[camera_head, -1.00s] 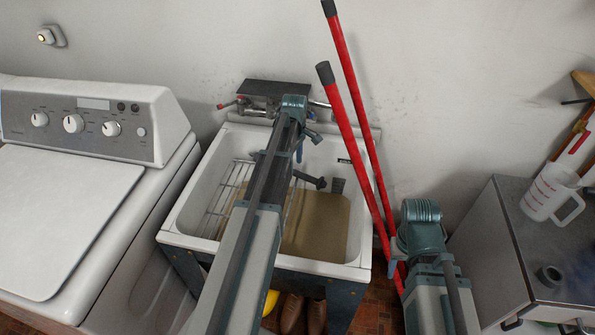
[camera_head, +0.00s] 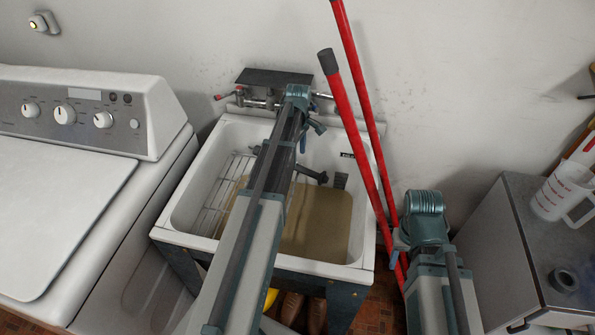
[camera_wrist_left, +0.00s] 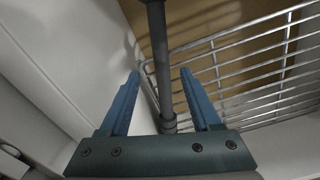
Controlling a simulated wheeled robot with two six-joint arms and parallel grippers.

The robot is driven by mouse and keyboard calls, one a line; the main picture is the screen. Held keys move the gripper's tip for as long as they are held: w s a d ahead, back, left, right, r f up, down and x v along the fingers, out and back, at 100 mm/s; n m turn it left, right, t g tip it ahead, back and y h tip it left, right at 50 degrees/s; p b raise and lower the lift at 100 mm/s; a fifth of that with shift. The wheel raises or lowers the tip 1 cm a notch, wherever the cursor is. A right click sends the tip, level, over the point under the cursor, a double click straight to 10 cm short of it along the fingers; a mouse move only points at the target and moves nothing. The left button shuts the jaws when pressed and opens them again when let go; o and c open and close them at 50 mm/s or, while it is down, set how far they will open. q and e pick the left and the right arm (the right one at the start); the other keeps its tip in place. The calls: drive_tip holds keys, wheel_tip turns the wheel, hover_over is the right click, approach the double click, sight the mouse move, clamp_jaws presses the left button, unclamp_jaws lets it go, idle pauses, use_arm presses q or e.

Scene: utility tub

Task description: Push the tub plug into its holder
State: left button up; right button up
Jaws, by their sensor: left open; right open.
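The white utility tub (camera_head: 318,270) stands against the wall, with a brownish bottom. A dark grey bar (camera_head: 312,174), with a knob-like end, shows inside it beside my left arm. In the left wrist view a dark grey tube (camera_wrist_left: 160,55) with a collar at its lower end passes between my left gripper's blue fingers (camera_wrist_left: 158,85). The fingers are open, with gaps on both sides of the tube. I cannot make out which part is the plug or its holder. A dark flat piece (camera_head: 341,180) sits at the tub's right side.
A wire rack (camera_wrist_left: 235,65) lies in the tub's left part. A faucet (camera_head: 262,102) is at the back. Red-handled tools (camera_head: 352,130) lean right of the tub. A washer (camera_head: 60,190) stands left, a grey cabinet (camera_head: 490,250) with a jug (camera_head: 560,192) right.

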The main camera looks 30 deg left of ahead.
sight(297, 165)
use_arm(q)
drive_tip(key=shift+s+f+b, duration=0.1)
drive_tip(key=shift+f+b, duration=2.5)
drive_tip(key=shift+f, duration=0.2)
drive_tip(key=shift+r, duration=0.1)
clamp_jaws()
